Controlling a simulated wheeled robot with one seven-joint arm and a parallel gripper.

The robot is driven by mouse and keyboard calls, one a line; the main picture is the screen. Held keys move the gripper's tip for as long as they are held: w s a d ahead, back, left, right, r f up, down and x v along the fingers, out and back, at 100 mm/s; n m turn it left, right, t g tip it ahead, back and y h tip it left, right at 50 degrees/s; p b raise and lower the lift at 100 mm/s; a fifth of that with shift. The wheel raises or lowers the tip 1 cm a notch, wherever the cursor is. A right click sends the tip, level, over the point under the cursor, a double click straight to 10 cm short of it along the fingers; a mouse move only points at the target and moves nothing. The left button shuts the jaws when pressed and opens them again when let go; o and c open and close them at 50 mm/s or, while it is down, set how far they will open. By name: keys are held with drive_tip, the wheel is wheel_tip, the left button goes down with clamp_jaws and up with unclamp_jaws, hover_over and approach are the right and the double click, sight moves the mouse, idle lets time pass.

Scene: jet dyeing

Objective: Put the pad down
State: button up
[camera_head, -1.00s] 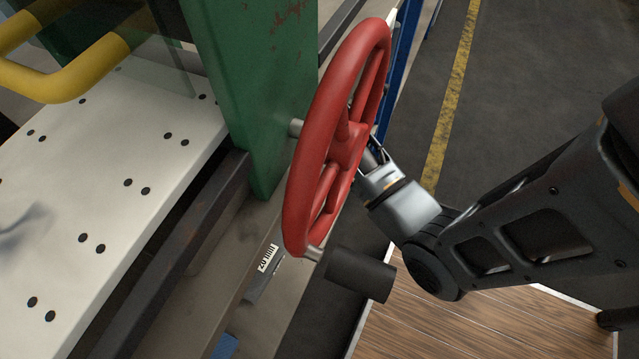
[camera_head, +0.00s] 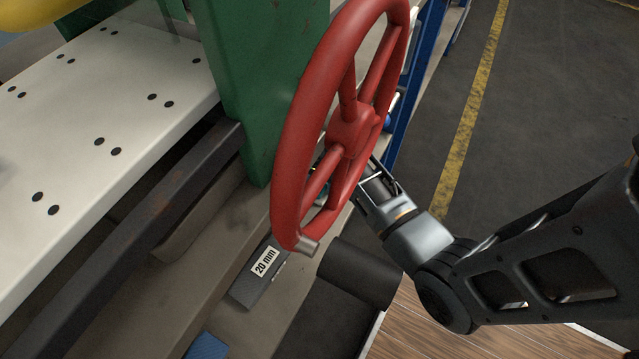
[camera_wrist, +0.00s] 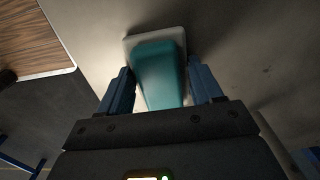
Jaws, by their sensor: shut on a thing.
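The pad (camera_wrist: 158,75) shows in the wrist view as a teal block on a pale, rounded base plate. My gripper (camera_wrist: 160,90) is shut on the teal part, with one blue-grey finger on each side. A grey-beige surface lies beyond the pad with a dark shadow beside it; I cannot tell whether the base touches it. In the head view my gripper (camera_head: 372,185) is behind the red handwheel, its fingertips mostly hidden by the rim and spokes. A small teal patch shows between the spokes there.
The red handwheel (camera_head: 352,130) stands close in front of my gripper. A dark bar labelled 20 mm (camera_head: 262,270) and a black cylinder (camera_head: 357,272) lie below it. A green post (camera_head: 255,85) and white perforated plate (camera_head: 120,115) are at left.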

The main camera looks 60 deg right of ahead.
sight(319, 182)
drive_tip(key=o, duration=1)
wheel_tip(319, 182, up, 12)
drive_tip(key=p, duration=0.4)
drive_tip(key=s+a+f+n+t, duration=0.1)
drive_tip(key=s+a+n+t, duration=0.2)
drive_tip(key=a, duration=0.6)
drive_tip(key=s+a+f+n+t, duration=0.1)
drive_tip(key=s+a+n+t, duration=0.3)
drive_tip(key=a, duration=0.5)
drive_tip(key=s+r+n+t, duration=0.2)
drive_tip(key=s+r+n, duration=0.1)
drive_tip(key=s+r, duration=0.2)
drive_tip(key=s+r+n+t, duration=0.3)
drive_tip(key=s+r, duration=0.3)
drive_tip(key=r, duration=0.4)
drive_tip(key=s+r+n+t, duration=0.3)
drive_tip(key=s+r+n, duration=0.1)
drive_tip(key=r, duration=0.3)
drive_tip(key=shift+s+a+r+n, duration=0.1)
drive_tip(key=shift+s+a+n, duration=0.05)
drive_tip(key=shift+s, duration=0.25)
drive_tip(key=shift+s+a+r+n, duration=0.1)
drive_tip(key=shift+s+n, duration=0.05)
drive_tip(key=shift+s, duration=0.25)
